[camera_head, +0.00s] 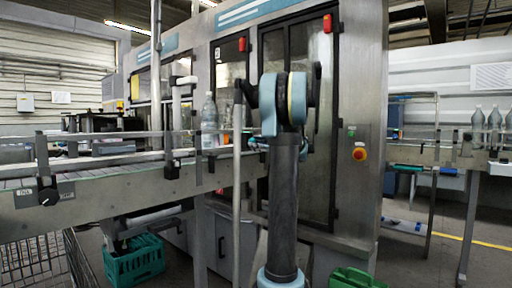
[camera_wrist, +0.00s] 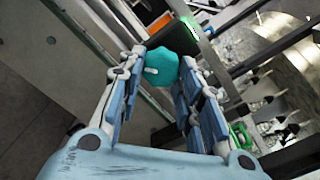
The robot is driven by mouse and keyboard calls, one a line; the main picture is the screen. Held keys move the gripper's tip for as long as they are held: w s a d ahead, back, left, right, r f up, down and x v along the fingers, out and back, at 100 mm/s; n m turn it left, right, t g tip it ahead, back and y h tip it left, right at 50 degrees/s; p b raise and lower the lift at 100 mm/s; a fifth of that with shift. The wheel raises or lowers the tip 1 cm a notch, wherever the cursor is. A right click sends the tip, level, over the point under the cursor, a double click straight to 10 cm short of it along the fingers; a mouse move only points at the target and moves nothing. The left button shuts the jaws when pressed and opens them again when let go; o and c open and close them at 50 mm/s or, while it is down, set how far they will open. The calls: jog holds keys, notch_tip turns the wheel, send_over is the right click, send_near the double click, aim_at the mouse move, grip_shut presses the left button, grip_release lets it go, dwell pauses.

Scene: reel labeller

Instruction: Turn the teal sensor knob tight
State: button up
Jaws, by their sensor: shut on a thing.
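The teal sensor knob (camera_wrist: 160,67) shows in the wrist view, a lobed teal knob with a small white mark on its face. My gripper (camera_wrist: 157,85) has its two jointed fingers on either side of the knob, their tips at its left and right edges, and is shut on it. In the head view my arm stands in front of the machine and hides the knob and my gripper.
A conveyor (camera_head: 110,180) with a bottle (camera_head: 209,120) runs in from the left. The machine cabinet (camera_head: 362,100) with a red-and-yellow stop button (camera_head: 359,153) stands behind my arm. Green crates (camera_head: 135,262) stand low on the floor. More bottles (camera_head: 494,122) stand at the right.

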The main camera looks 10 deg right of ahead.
jog(key=shift+a+f+m, duration=0.1)
jog(key=shift+m, duration=0.3)
jog(key=o, duration=1)
jog(key=v, duration=1.2)
